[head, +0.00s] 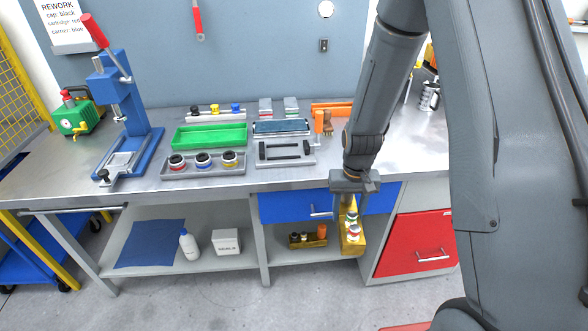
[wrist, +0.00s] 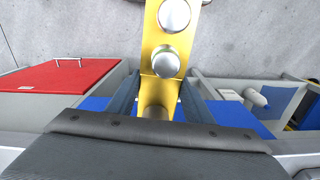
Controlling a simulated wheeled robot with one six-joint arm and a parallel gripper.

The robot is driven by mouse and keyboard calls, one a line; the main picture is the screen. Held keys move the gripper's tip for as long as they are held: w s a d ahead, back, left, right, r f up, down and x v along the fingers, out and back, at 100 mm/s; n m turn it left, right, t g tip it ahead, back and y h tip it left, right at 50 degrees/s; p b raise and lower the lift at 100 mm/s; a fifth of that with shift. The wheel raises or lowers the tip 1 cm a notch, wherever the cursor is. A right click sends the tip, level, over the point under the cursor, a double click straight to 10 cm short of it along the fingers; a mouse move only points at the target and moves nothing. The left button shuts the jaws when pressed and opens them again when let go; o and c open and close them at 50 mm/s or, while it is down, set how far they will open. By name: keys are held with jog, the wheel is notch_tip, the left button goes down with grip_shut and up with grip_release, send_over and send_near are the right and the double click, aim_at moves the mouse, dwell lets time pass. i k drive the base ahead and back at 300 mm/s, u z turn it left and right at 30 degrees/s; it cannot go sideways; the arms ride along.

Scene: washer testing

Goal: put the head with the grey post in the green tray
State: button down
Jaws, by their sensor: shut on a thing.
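My gripper (head: 354,190) hangs in front of the bench's blue drawer, shut on a yellow carrier (head: 352,246). The carrier holds small heads (head: 353,231) with white, red and green parts. In the wrist view the yellow carrier (wrist: 158,92) runs between my fingers, with two round silvery tops (wrist: 166,62) on it. The green tray (head: 210,136) lies on the bench and looks empty. A grey rack (head: 203,169) in front of it holds three dark-topped heads with red, blue and yellow rings. I cannot make out which head has a grey post.
A blue press (head: 124,115) stands on the bench at left, and a grey fixture (head: 286,161) lies right of the rack. The lower shelf holds a brown holder (head: 308,240), a white bottle (head: 188,244) and a white box (head: 226,241). A red drawer (head: 415,244) is at right.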

aim_at(212, 138)
jog(key=z, duration=2.45)
jog(key=k, duration=1.4)
jog(key=u, duration=2.5)
